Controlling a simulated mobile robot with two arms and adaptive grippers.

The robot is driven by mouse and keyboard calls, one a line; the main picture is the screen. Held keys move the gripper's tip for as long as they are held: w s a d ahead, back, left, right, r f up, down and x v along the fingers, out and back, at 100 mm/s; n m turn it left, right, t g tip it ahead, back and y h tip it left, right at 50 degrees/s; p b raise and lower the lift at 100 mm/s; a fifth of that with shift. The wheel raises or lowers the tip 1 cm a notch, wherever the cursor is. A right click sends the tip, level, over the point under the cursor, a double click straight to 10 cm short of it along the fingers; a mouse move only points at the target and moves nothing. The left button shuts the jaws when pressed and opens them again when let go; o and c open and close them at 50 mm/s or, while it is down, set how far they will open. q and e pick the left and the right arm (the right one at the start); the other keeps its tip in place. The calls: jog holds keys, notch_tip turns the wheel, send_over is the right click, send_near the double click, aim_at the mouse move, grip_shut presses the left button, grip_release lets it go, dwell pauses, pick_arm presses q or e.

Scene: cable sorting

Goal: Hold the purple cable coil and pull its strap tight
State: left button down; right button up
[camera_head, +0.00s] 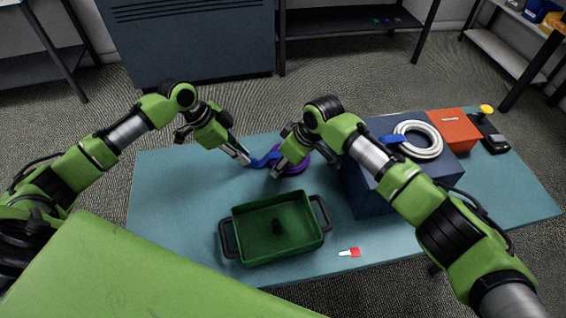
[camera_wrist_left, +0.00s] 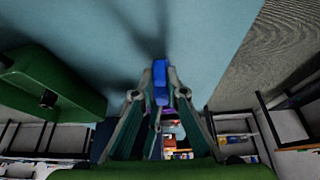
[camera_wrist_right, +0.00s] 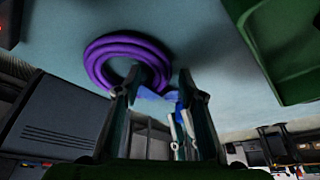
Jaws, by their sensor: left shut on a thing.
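The purple cable coil (camera_head: 299,164) lies on the teal table behind the green tray, partly hidden by my right gripper in the head view. It shows as a ring in the right wrist view (camera_wrist_right: 103,62). Its blue strap (camera_head: 262,161) reaches left from the coil. My left gripper (camera_head: 246,161) is shut on the strap's end, and the blue strap shows between its fingertips in the left wrist view (camera_wrist_left: 160,80). My right gripper (camera_wrist_right: 158,82) is open, its fingers apart at the coil's near edge and the strap. I cannot tell whether they touch the coil.
A green tray (camera_head: 236,215) with dark handles stands in front. A dark blue box (camera_head: 365,195) on the right carries a white coil (camera_head: 433,146) with a blue strap. An orange box (camera_head: 453,127) and a small red-and-white thing (camera_head: 350,253) are also there. The table's left is clear.

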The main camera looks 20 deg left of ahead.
jog(key=shift+a+f, duration=0.1)
jog(key=shift+f, duration=0.2)
grip_shut()
pick_arm(q)
jog(key=shift+s+a+f, duration=0.1)
jog(key=shift+s+a, duration=0.2)
jog(key=shift+a, duration=0.2)
pick_arm(e)
jog(key=shift+w, duration=0.1)
pick_arm(q)
jog(key=shift+s+a, duration=0.15)
jog(key=shift+a, duration=0.15)
jog(key=shift+s+a, duration=0.55)
jog(key=shift+a, duration=0.25)
jog(key=c, duration=2)
grip_release()
